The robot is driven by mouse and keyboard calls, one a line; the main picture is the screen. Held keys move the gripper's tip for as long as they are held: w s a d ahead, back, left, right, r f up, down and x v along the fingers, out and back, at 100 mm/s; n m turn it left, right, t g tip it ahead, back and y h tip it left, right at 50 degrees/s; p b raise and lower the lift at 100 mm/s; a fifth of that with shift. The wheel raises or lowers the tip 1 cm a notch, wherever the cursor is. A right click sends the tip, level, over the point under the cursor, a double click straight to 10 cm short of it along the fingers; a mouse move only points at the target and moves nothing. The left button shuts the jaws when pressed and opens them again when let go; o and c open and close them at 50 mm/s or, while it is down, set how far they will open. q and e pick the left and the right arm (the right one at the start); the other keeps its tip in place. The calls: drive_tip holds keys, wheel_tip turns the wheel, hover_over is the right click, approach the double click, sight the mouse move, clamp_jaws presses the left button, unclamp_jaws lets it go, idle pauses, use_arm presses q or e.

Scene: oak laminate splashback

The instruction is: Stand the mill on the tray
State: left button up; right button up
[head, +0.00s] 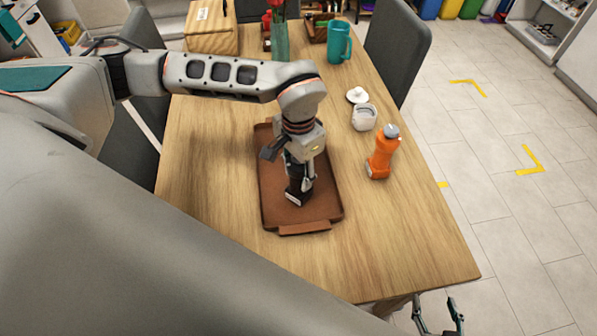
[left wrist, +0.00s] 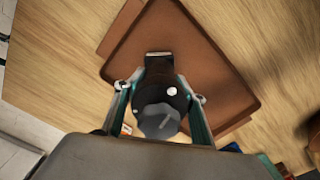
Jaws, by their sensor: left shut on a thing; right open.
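The brown tray (head: 325,205) lies on the wooden table and also shows in the left wrist view (left wrist: 195,50). My left gripper (head: 300,176) is over the tray, pointing down. In the left wrist view, my left gripper (left wrist: 160,102) is shut on a dark mill (left wrist: 160,93) with a grey knob on top. In the head view the mill (head: 296,190) is partly hidden by the gripper, and its lower end appears over the tray's near half. I cannot tell whether it touches the tray. My right gripper (head: 438,318) is open and empty, low beyond the table's near right corner.
An orange bottle (head: 382,158) with a grey cap stands right of the tray. A white jar (head: 364,118) and its lid (head: 357,95) are behind it. A teal mug (head: 339,45), a vase (head: 279,42) and a wooden box (head: 211,28) stand at the back. The near right tabletop is clear.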

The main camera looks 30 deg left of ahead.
use_arm(q)
drive_tip(key=o, duration=1.3)
drive_tip(key=shift+f, duration=0.1)
wheel_tip(320, 180, up, 12)
drive_tip(key=shift+b, duration=0.4)
